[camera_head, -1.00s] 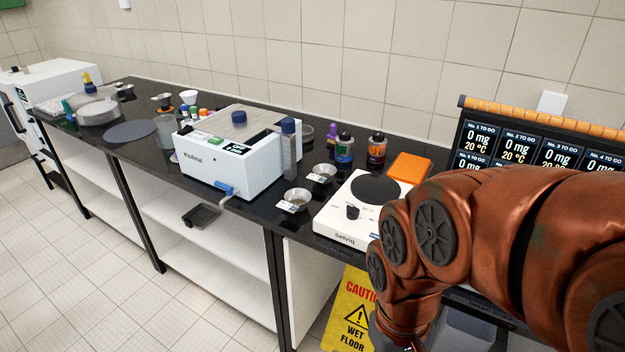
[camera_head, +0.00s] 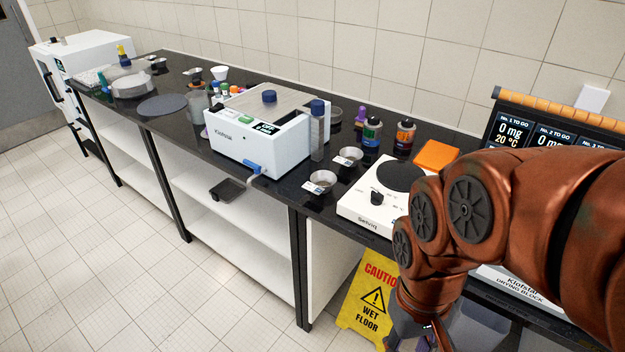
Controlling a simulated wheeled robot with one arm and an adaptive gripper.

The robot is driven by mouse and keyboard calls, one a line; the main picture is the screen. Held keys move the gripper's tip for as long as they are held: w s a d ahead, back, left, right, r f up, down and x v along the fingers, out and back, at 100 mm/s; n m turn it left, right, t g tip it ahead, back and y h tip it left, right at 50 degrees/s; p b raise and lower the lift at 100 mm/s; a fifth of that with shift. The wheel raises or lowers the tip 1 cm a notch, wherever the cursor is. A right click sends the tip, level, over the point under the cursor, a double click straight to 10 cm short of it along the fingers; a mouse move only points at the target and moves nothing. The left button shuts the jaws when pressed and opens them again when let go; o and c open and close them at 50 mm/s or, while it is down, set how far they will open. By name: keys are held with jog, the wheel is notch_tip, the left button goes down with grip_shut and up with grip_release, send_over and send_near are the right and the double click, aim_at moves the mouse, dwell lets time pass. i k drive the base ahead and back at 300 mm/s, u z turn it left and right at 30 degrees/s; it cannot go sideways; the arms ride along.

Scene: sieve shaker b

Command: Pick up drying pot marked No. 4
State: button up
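Several small metal pots with white tags stand on the black bench. One pot (camera_head: 321,180) is near the front edge, left of the white hotplate. A second pot (camera_head: 350,156) is just behind it. Another pot (camera_head: 195,75) stands farther left, and one more (camera_head: 159,64) is near the far end. The tags are too small to read, so I cannot tell which is No. 4. My copper-coloured arm fills the right side. My gripper (camera_head: 425,338) is partly visible at the bottom edge, below bench height and apart from the pots; its fingers are mostly cut off.
The white hotplate (camera_head: 358,204), white Klofstal machine (camera_head: 258,146) and bottles (camera_head: 404,136) crowd the bench. A yellow wet-floor sign (camera_head: 368,300) stands by the bench's front. A display screen (camera_head: 511,130) is at right. The floor (camera_head: 130,270) at left is clear.

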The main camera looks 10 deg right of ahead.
aim_at(350, 156)
jog(key=k, duration=0.5)
jog(key=z, duration=1.05)
jog(key=i, duration=1.1)
jog(key=u, duration=3.05)
